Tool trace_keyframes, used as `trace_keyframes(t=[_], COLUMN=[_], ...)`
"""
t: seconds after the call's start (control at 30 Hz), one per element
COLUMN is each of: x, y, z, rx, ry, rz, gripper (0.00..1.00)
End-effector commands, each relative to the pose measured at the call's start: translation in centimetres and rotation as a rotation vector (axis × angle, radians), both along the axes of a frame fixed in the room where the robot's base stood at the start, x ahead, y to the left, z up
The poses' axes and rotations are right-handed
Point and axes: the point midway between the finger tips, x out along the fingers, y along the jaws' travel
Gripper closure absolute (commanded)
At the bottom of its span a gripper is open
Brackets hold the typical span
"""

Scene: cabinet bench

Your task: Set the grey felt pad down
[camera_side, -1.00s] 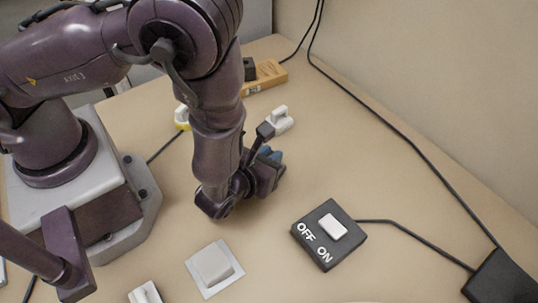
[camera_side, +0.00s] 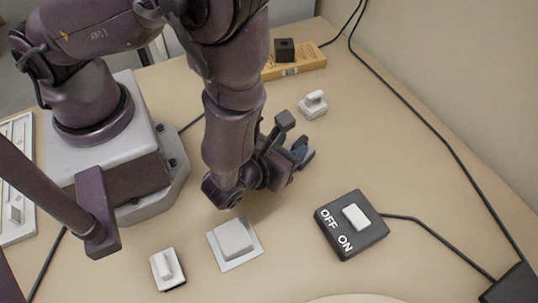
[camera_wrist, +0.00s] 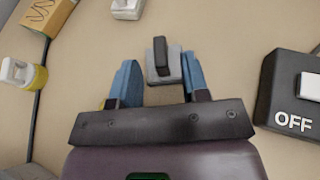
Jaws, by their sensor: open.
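A small grey pad (camera_wrist: 159,69) with a dark upright grip on top lies on the bench in the wrist view. It is between and just beyond the blue fingertips of my gripper (camera_side: 298,152). The fingers are apart, with a gap visible on each side of the pad. In the side view my arm and gripper largely hide the pad, and I cannot tell its outline there. The gripper is low over the bench, left of and behind the black OFF/ON switch box.
The black switch box (camera_side: 335,245) with a cable stands to the right. A white square plate with a raised block (camera_side: 232,238) and a small white-handled piece (camera_side: 167,270) lie in front. A white-handled block (camera_side: 313,107) and an orange box (camera_side: 300,66) are behind.

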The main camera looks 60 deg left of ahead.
Motion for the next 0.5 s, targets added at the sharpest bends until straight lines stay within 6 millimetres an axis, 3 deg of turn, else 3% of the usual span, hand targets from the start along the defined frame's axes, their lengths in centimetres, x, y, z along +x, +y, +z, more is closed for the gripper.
trace_keyframes(t=[0.2, 0.5], x=[-4.0, -6.4], y=[-1.7, -2.6], z=[1.8, 2.9], rx=[0.000, 0.001], ry=[0.001, 0.000], rz=[-0.005, -0.001], gripper=[0.58, 0.58])
